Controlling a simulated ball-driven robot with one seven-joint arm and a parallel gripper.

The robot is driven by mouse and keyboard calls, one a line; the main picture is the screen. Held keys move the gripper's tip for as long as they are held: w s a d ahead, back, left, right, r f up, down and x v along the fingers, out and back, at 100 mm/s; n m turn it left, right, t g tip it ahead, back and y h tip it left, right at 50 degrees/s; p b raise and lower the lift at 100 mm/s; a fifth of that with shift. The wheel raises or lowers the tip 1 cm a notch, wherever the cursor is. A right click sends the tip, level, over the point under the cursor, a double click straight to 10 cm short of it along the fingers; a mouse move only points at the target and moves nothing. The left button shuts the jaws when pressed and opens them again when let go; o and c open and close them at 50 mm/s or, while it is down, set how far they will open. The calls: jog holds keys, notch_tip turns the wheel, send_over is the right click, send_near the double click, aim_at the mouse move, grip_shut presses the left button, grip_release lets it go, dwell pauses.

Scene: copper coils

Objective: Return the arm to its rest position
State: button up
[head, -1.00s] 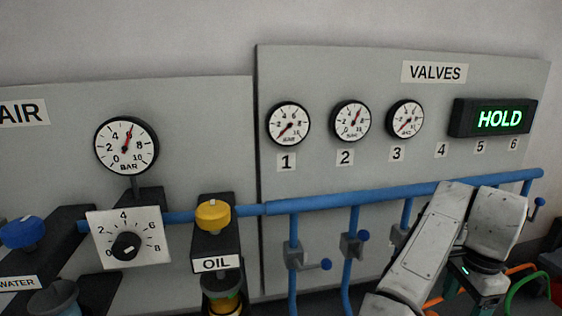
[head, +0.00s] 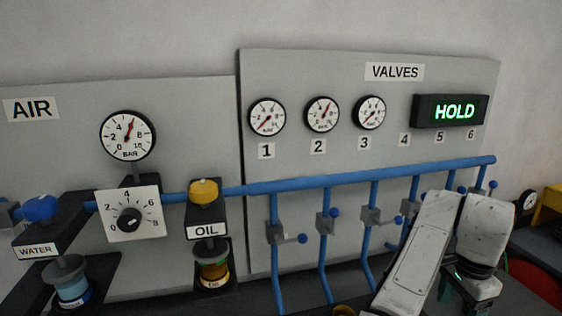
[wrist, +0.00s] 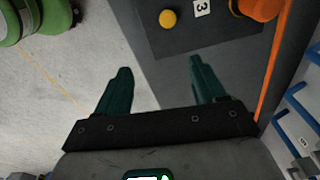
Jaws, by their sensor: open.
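In the wrist view my gripper (wrist: 158,78) is open, with its two dark green fingers apart and nothing between them. In the head view my white arm is at the lower right, in front of the blue pipe (head: 340,179) and the valves panel (head: 300,75).
The panel has several gauges, a green HOLD display (head: 452,111) and blue-handled valves. The oil unit (head: 206,231) and water unit (head: 40,235) stand at left. In the wrist view there is a dark box (wrist: 215,35) with a yellow knob (wrist: 168,19), an orange part (wrist: 262,8) and a green object (wrist: 25,20).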

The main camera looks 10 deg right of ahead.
jog(key=s+d+f+n+t+h, duration=0.15)
jog(key=s+f+n+h, duration=0.25)
jog(key=s+f+n, duration=0.5)
jog(key=s+a+f+n+y, duration=0.2)
jog(key=s+a+f+n, duration=0.2)
jog(key=s+a+f, duration=0.2)
jog(key=s+a+f+n+y, duration=0.2)
jog(key=s+a+f+n, duration=0.3)
jog(key=s+a, duration=0.5)
jog(key=shift+a+f+n+y, duration=0.3)
jog(key=shift+a+f, duration=0.5)
jog(key=shift+a, duration=0.1)
jog(key=shift+s+g, duration=0.1)
jog(key=shift+g, duration=0.15)
jog(key=shift+c, duration=0.5)
